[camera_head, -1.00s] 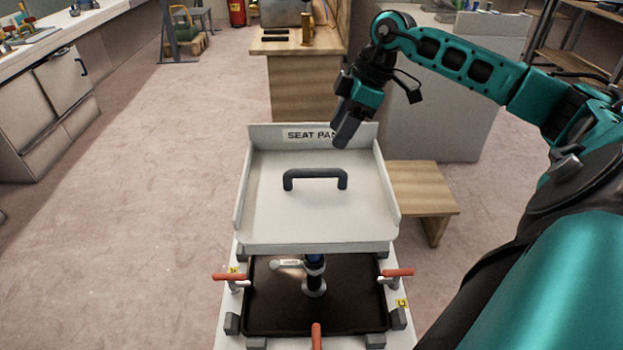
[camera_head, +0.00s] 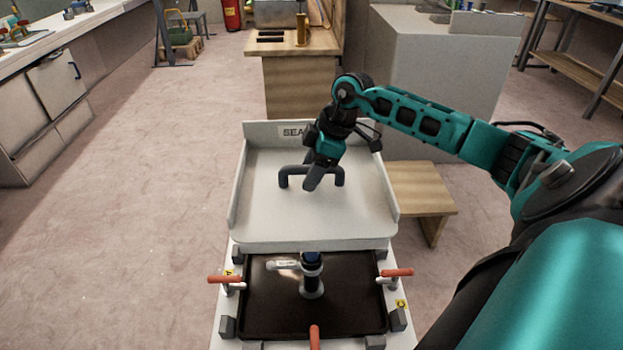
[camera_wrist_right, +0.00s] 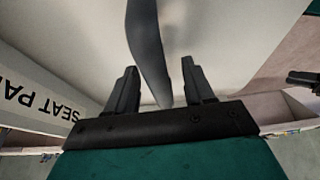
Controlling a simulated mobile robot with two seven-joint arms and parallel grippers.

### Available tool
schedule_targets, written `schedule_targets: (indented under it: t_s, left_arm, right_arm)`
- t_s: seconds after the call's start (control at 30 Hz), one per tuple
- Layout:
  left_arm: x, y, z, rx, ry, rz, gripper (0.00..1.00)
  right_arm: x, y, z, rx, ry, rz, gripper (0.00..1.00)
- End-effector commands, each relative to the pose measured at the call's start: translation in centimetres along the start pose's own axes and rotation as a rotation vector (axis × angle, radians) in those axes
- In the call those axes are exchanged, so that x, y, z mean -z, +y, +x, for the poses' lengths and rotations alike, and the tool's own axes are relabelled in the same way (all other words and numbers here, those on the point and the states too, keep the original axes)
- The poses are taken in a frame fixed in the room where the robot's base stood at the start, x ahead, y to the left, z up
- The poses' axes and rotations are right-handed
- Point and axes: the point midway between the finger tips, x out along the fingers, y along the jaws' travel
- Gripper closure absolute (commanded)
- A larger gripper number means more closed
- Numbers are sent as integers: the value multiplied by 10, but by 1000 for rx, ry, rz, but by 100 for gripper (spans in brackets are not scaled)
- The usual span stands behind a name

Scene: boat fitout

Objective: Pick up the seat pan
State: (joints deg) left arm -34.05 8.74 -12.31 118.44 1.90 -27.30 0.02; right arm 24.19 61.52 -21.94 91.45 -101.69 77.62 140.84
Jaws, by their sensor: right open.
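The seat pan (camera_head: 268,215) is a pale grey tray with a raised back, side walls and a dark handle (camera_head: 285,178) in the middle of its floor. It stands above a dark-floored base. My right gripper (camera_head: 312,186) is at the handle in the head view and hides part of it and part of the label. In the right wrist view the open fingers (camera_wrist_right: 160,82) point at the pale pan surface (camera_wrist_right: 215,30), with the dark handle bar (camera_wrist_right: 147,45) lying ahead and between them. I cannot tell whether they touch it. My left gripper is not in view.
The base has a black recess (camera_head: 350,290) with a post (camera_head: 312,278) and red-handled clamps (camera_head: 397,272) around it. A wooden step (camera_head: 425,190) stands right of the pan. A wooden bench (camera_head: 300,85) is behind. The floor on the left is clear.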

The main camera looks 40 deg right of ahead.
Motion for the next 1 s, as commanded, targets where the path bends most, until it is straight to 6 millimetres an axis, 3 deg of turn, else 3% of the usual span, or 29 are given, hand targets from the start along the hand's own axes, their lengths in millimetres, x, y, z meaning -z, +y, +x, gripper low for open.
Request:
schedule_targets:
  t_s: [0.93, 1.0]
  left_arm:
    - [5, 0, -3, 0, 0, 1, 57]
    - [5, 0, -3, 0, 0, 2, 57]
  right_arm:
    - [-2, 0, 4, 0, -1, -1, 48]
    - [-2, 0, 4, 0, 0, -1, 52]
